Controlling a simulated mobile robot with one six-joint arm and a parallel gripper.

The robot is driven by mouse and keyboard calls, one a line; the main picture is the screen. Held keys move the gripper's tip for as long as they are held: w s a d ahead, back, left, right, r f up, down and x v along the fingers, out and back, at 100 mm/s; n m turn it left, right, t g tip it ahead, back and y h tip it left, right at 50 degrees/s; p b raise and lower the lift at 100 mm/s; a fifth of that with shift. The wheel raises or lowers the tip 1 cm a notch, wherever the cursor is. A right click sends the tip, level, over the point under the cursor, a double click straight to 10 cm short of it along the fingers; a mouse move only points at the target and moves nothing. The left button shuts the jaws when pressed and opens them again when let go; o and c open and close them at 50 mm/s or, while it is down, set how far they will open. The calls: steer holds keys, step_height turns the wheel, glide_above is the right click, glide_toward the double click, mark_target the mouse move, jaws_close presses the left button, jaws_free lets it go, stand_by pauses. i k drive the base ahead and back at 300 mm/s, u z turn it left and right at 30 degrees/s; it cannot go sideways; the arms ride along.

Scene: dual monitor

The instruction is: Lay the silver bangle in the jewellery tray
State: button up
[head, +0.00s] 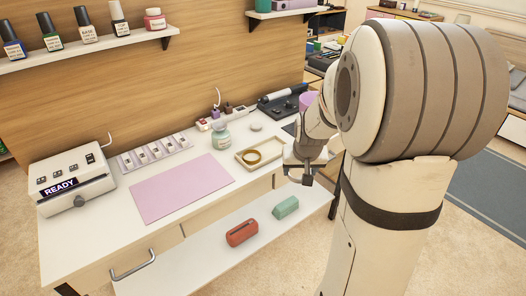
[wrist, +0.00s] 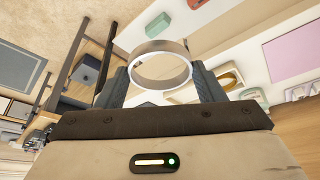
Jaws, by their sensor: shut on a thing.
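The silver bangle (wrist: 160,65) is a smooth wide ring held between the two fingers of my gripper (wrist: 160,88) in the wrist view. My gripper (head: 307,172) is shut on it and is just right of the tray in the head view. The bangle cannot be made out in the head view. The jewellery tray (head: 253,170) is a small shallow cream tray on the white desk top. A gold bangle (head: 250,157) lies in it. Part of the tray also shows in the wrist view with the gold bangle (wrist: 229,80).
A pink mat (head: 183,187) lies left of the tray. A glass jar (head: 221,136) and a grey stone-like piece (head: 256,127) stand behind it. A lower shelf holds a red case (head: 242,232) and a green case (head: 286,207). A "READY" device (head: 72,180) is far left.

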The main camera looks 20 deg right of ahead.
mark_target(274, 149)
steer(key=i, duration=0.85)
